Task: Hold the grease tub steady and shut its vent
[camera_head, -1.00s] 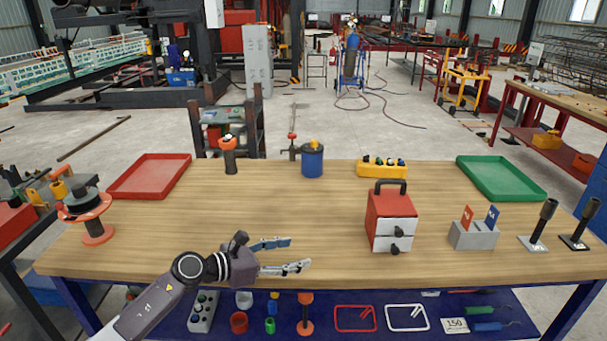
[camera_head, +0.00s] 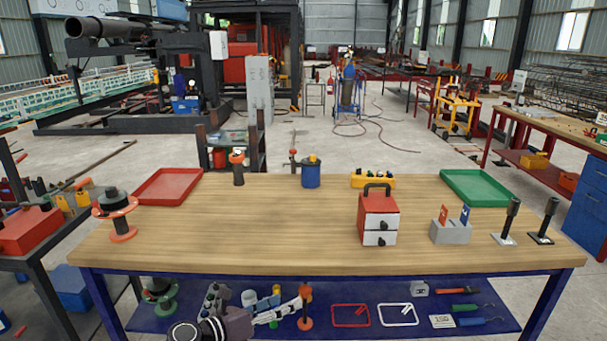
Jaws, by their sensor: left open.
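The grease tub appears to be the blue round tub (camera_head: 311,174) at the back middle of the wooden table. It stands upright, with a small yellow part (camera_head: 312,158) on its top; I cannot tell at this size whether that vent is open or shut. My left gripper (camera_head: 289,301) is low at the bottom of the picture, in front of the table and over the view of the lower shelf. Its fingers are apart with nothing between them, well away from the tub. My right gripper is not in view.
A red tray (camera_head: 167,187) and an orange-topped dark cylinder (camera_head: 238,170) are left of the tub. A yellow box (camera_head: 372,181), a green tray (camera_head: 480,188) and a red-and-white drawer box (camera_head: 378,222) are to its right. The table's front middle (camera_head: 250,245) is clear.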

